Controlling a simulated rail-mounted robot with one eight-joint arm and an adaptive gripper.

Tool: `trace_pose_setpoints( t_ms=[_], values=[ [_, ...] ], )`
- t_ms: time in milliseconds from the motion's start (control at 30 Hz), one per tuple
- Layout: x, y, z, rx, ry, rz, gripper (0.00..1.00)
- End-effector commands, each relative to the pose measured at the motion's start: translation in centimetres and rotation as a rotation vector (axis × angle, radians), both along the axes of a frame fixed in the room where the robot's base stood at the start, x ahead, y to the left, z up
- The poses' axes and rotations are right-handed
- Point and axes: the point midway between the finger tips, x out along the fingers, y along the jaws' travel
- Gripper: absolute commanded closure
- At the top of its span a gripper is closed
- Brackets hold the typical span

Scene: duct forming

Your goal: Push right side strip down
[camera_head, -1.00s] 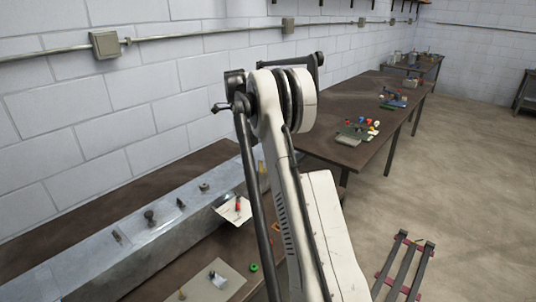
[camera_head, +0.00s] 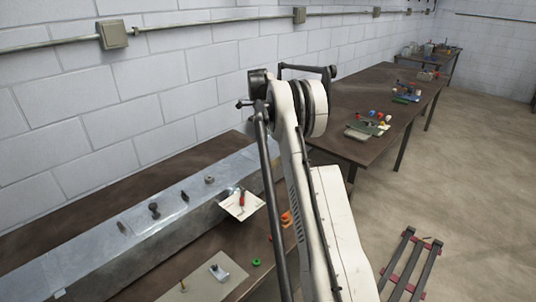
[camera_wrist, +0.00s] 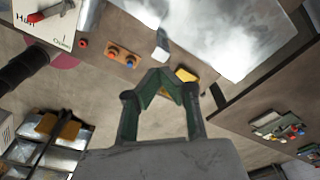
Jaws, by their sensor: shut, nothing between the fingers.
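A long grey sheet-metal piece (camera_head: 90,262) lies on the brown workbench at the left in the head view. In the wrist view a broad, shiny metal surface (camera_wrist: 235,35) fills the top, with bright glare on it. The head view does not show the gripper, only my arm.
Small tools (camera_head: 154,210) lie on the metal piece. Orange parts (camera_head: 287,219) and a green ring (camera_head: 256,262) are on the bench. A second table (camera_head: 350,115) stands behind; open floor is at the right.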

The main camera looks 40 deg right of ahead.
Motion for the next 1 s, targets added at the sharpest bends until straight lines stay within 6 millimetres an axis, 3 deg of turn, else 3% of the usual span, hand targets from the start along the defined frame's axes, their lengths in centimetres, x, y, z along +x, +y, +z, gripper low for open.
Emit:
trace_pose_setpoints(
  t_ms=[600, 1000],
  values=[
    [-0.4, -0.4, -6.1, 0.0, 0.0, 0.0, 1.0],
    [-0.4, -0.5, -6.5, 0.0, 0.0, 0.0, 1.0]
  ],
)
